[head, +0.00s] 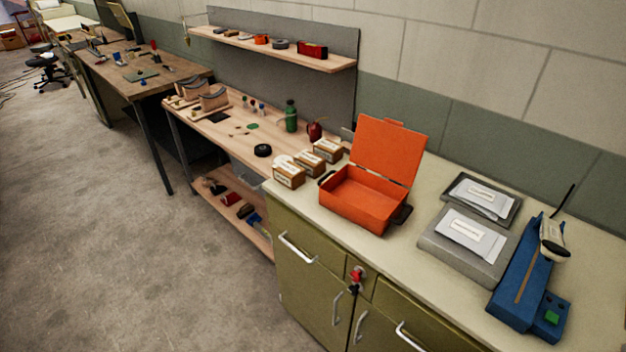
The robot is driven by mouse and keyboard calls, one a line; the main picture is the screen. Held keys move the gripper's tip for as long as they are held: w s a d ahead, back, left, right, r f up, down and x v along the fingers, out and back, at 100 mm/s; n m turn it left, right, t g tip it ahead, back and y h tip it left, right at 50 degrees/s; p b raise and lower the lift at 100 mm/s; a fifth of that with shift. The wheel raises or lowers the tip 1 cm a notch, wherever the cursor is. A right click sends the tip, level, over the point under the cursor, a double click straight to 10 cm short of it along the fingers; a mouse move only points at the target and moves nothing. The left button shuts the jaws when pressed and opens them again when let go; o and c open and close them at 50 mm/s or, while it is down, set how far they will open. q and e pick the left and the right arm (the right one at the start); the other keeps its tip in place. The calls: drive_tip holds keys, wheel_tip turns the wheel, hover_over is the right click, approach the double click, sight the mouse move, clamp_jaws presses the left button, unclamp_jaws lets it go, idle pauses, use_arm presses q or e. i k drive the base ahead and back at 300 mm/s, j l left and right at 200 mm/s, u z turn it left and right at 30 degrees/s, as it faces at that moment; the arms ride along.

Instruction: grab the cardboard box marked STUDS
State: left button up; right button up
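Several small brown cardboard boxes with white labels stand in a diagonal row at the left end of the counter, beside an open orange case. The nearest box (289,175) is at the counter's front left corner. The middle box (309,163) is just behind it, and the far box (328,150) is nearest the wall. The label print is too small to read, so I cannot tell which one is marked STUDS. Neither of my grippers is in view.
The orange case (362,197) stands open right of the boxes. Grey trays (466,244) with packets and a blue sealer-like device (530,285) are farther right. A wooden bench (228,128) with bottles adjoins the olive cabinet (308,270). The floor (130,250) in front is clear.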

sight(314, 166)
drive_tip(key=i+j+z, duration=0.1)
drive_tip(key=z, duration=0.3)
drive_tip(key=i+j+z, duration=0.1)
drive_tip(key=j+z, duration=0.15)
drive_tip(key=z, duration=0.15)
drive_tip(key=j+z, duration=0.25)
drive_tip(key=z, duration=0.15)
drive_tip(key=j+z, duration=0.2)
drive_tip(key=z, duration=0.2)
drive_tip(key=i+j, duration=0.05)
